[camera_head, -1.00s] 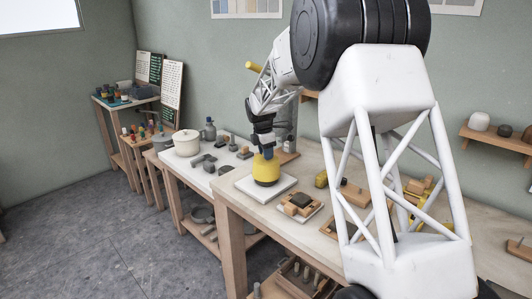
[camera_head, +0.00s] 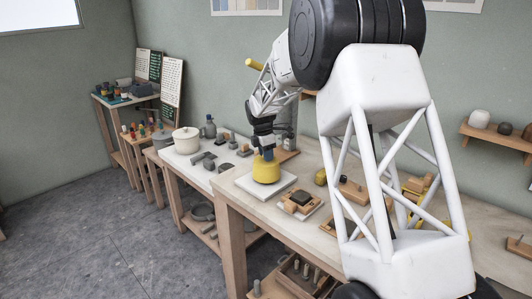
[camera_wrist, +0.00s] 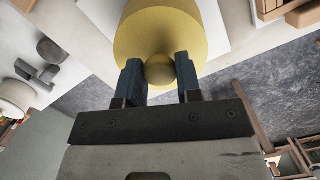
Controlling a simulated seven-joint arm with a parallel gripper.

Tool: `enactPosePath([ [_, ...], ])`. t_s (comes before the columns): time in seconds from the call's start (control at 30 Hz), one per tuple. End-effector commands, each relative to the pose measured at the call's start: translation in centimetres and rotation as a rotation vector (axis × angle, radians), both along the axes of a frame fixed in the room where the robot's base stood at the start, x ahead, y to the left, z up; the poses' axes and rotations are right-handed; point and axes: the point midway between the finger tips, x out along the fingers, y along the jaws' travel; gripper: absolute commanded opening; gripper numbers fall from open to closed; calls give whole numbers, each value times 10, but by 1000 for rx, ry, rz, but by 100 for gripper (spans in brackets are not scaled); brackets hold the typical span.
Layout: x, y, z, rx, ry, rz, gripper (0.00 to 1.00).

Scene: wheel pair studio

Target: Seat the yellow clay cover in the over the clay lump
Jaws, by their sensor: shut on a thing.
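The yellow clay cover (camera_head: 266,172) is a dome with a round knob on top. It stands upright on or just above a white square board (camera_head: 257,189) on the bench; I cannot tell whether it touches. My gripper (camera_head: 267,154) points down from above and is shut on the knob. In the wrist view the two blue fingers (camera_wrist: 160,75) clasp the knob from both sides, and the yellow cover (camera_wrist: 158,30) fills the top middle. The white board also shows there (camera_wrist: 215,30). The clay lump is not in view; anything under the cover is hidden.
A small tray with a dark block (camera_head: 300,202) lies to the right of the board. A white lidded pot (camera_head: 187,140) and several grey pieces (camera_head: 205,160) stand to the left. More wooden and yellow parts lie on the right, partly behind my arm.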

Motion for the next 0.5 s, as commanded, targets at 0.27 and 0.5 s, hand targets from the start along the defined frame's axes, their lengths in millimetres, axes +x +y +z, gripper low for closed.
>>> enactPosePath([
  [0.27, 0, 0, -7, 0, 1, 0, 0],
  [0.5, 0, 0, -12, 0, 0, 0, 0],
])
